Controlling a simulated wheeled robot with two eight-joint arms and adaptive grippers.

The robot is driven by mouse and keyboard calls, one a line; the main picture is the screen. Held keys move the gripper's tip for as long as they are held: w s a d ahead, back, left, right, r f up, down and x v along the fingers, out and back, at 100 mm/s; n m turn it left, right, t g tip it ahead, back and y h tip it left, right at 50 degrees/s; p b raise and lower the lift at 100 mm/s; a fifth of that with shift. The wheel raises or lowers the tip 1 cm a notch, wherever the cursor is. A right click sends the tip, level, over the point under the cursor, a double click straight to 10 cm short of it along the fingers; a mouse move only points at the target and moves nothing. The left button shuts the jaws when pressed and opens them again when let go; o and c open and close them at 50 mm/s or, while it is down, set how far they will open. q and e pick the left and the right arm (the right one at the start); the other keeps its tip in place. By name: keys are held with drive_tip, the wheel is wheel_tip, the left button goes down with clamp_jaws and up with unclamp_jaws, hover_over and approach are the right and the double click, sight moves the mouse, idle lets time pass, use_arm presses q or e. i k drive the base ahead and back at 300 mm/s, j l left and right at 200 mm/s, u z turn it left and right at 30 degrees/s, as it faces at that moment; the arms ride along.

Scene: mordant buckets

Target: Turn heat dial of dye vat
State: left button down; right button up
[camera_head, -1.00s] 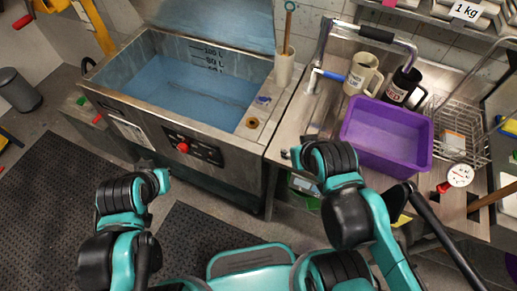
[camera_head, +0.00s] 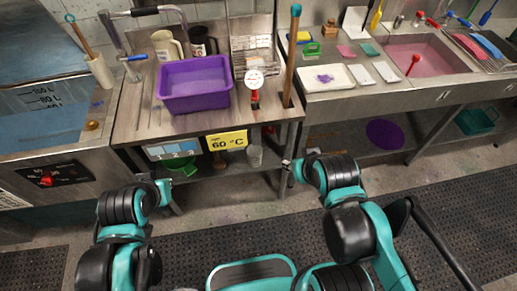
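The dye vat (camera_head: 75,165) is at the left edge of the head view, partly cut off, with blue liquid (camera_head: 40,125) in it. Its red heat dial (camera_head: 46,181) sits on a dark panel on the vat's front. My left gripper (camera_head: 168,192) is low in front of the bench, to the right of the dial and well apart from it. My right gripper (camera_head: 289,172) is farther right, by the bench's right front leg. Both grippers are small and seen from behind, so their finger opening is unclear. Neither visibly holds anything.
A steel bench holds a purple tub (camera_head: 194,85), two mugs, a wire rack and a round gauge (camera_head: 254,79). A yellow 60 °C sign (camera_head: 227,141) hangs at its front. A sink counter (camera_head: 345,105) stands at right. Dark mats (camera_head: 400,200) cover open floor.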

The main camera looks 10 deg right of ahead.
sight(47, 180)
drive_tip(key=k+j+u, duration=0.15)
drive_tip(key=j+u, duration=0.15)
drive_tip(key=j, duration=0.4)
drive_tip(key=j+u, duration=0.35)
drive_tip(key=j, duration=0.35)
